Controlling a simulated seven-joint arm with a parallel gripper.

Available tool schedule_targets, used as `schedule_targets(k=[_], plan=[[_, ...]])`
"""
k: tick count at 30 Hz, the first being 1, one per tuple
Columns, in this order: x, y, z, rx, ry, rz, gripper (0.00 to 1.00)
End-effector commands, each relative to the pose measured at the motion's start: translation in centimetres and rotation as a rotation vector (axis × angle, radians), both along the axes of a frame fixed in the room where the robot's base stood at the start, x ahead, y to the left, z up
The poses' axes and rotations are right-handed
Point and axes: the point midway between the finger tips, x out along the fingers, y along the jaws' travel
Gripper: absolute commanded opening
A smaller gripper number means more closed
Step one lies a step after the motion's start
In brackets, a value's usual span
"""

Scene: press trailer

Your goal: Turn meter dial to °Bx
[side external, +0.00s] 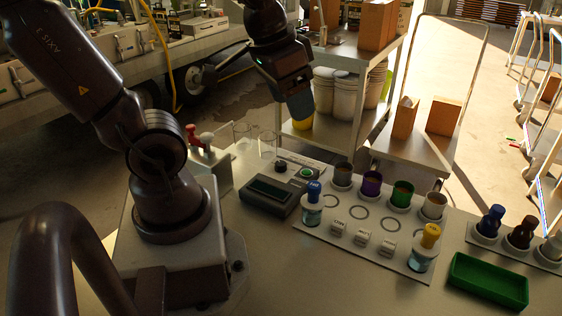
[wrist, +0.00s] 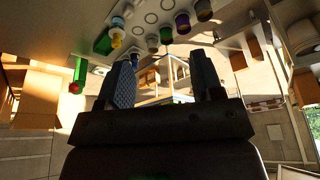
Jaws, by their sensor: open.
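The meter (side external: 268,195) is a dark grey box with a blank-looking screen, lying on the bench left of the white sample board. A black round dial (side external: 281,166) sits on its back part, beside a green round button (side external: 306,173). The dial's pointer and its lettering are too small to read. My gripper (side external: 301,112) is raised above and behind the meter, apart from it and empty. In the wrist view my gripper (wrist: 164,75) shows two blue-grey fingers spread wide, with nothing between them. I cannot make out the meter in the wrist view.
The sample board (side external: 400,262) holds several coloured cups and two capped vials, blue (side external: 313,200) and yellow (side external: 427,245). A green tray (side external: 487,282) lies at right. Clear glasses (side external: 267,144) stand behind the meter. A shelf cart (side external: 345,55) with buckets stands beyond the bench.

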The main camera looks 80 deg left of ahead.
Motion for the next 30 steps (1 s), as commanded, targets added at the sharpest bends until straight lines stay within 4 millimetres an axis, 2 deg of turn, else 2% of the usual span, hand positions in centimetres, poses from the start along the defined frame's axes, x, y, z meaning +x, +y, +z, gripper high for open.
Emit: schedule_targets(k=[1, 7, 12, 18, 21, 24, 30], plan=[[0.6, 1.8, -1.1, -0.007, 0.063, 0.069, 0.6], [2.5, 8.6, -5.2, -0.053, 0.229, 0.314, 0.6], [2.8, 14.7, -9.9, -0.113, 0.332, 0.517, 0.6], [2.7, 20.1, -15.0, -0.168, 0.378, 0.699, 0.6], [3.3, 21.6, -16.3, -0.171, 0.367, 0.747, 0.6], [4.6, 22.8, -15.8, -0.146, 0.31, 0.788, 0.6], [4.4, 22.7, -17.7, -0.15, 0.314, 0.803, 0.6]])
